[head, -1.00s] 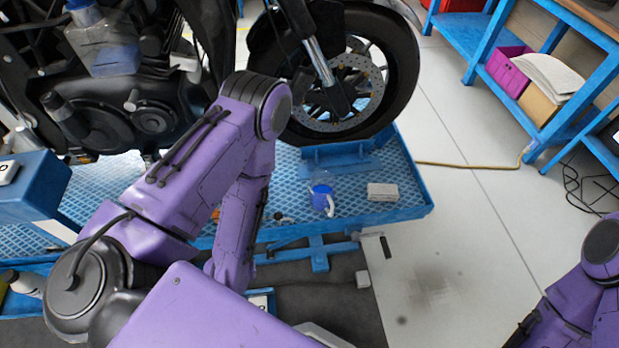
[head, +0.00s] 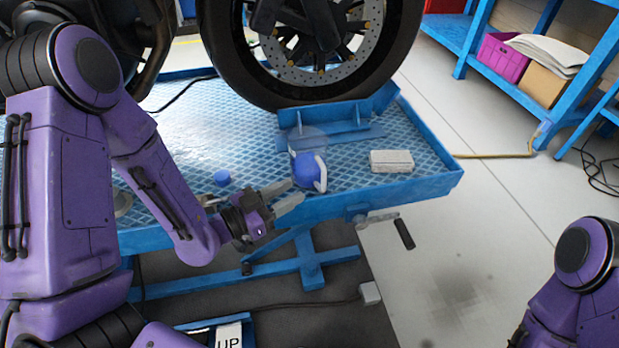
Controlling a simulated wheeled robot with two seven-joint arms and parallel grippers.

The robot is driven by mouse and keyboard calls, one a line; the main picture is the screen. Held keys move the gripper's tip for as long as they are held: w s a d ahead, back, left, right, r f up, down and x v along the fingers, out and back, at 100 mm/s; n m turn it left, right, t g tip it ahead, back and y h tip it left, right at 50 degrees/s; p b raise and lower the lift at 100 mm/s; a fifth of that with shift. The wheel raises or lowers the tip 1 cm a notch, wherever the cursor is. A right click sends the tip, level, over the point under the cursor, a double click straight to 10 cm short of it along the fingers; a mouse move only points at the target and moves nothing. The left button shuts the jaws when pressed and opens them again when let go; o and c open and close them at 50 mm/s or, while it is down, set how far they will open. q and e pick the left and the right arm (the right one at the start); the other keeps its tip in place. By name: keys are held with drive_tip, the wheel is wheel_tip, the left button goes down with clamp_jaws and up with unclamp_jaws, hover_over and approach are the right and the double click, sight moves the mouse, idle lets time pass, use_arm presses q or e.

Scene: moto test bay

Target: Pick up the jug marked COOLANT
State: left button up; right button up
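A small blue jug (head: 306,174) with a white handle on its right side stands on the blue lift platform (head: 245,125), near its front edge. I cannot read any COOLANT marking on it. A pale, see-through shape shows at its top. My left gripper (head: 296,192) is just in front and to the left of the jug. Its two grey fingers are apart, with nothing seen between them, and point toward the jug's lower part. I cannot tell whether a finger touches it. My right arm shows at the lower right, but its gripper is out of view.
A motorcycle wheel (head: 405,40) stands behind the jug in a blue wheel holder (head: 335,122). A lever (head: 404,233) sticks out below the platform edge.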

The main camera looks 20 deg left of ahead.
sight(322, 179)
use_arm(q)
drive_tip(key=x, duration=0.9)
drive_tip(key=shift+d, duration=0.55)
drive_tip(key=shift+s+r, duration=0.1)
clamp_jaws()
